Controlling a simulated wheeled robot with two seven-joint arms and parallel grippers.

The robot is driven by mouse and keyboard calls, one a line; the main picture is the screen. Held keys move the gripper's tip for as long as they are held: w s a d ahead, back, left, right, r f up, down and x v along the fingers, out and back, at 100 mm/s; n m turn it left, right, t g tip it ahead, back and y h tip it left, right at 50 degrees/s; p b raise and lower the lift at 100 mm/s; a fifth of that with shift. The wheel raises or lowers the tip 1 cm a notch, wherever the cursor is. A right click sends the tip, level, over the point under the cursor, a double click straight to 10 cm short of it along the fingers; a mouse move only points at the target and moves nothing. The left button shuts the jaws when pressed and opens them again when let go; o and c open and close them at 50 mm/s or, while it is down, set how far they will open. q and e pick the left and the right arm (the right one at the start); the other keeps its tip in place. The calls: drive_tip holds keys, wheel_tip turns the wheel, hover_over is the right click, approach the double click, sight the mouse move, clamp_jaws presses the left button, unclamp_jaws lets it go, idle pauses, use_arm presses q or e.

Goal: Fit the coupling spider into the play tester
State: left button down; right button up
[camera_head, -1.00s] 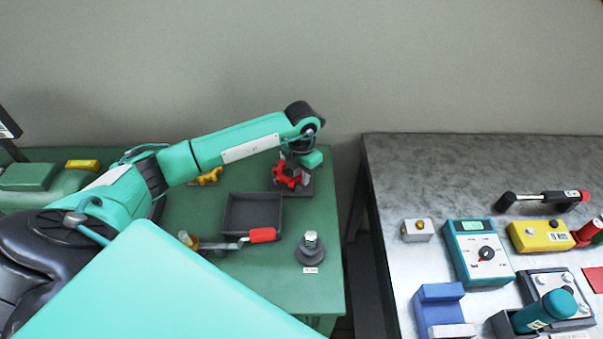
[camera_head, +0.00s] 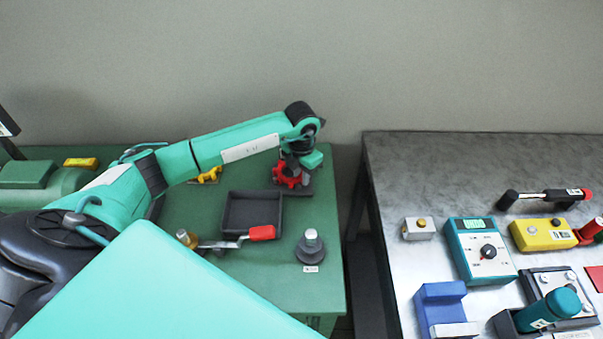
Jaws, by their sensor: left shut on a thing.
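A red spider-shaped part (camera_head: 287,175), which looks like the coupling spider, is at the far right corner of the green table. My left gripper (camera_head: 293,164) points down over it and is shut on it. The jaws are mostly hidden by the wrist. A dark square plate (camera_head: 304,189) is just under the red part; whether they touch is hard to tell. A similar yellow part (camera_head: 208,176) lies further left. No thing is clearly marked as the play tester. My right gripper is out of view.
On the green table (camera_head: 200,285) are a dark tray (camera_head: 252,228), a red-handled tool (camera_head: 259,234) and a round grey stand (camera_head: 311,250) with a pale top. A gap separates it from the grey bench, which holds a teal meter (camera_head: 466,240), a blue holder (camera_head: 432,307) and other items.

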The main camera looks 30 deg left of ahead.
use_arm(q)
drive_tip(key=shift+f+b, duration=0.55)
drive_tip(key=shift+f, duration=0.2)
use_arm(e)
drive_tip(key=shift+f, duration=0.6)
use_arm(q)
drive_tip(key=c, duration=1.2)
unclamp_jaws()
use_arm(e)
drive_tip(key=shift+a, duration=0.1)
use_arm(q)
wheel_tip(320, 180, up, 3)
drive_tip(key=shift+f+b, duration=0.15)
drive_tip(key=shift+b, duration=0.15)
wheel_tip(320, 180, up, 11)
drive_tip(key=shift+r+b, duration=0.1)
drive_tip(key=shift+b, duration=0.7)
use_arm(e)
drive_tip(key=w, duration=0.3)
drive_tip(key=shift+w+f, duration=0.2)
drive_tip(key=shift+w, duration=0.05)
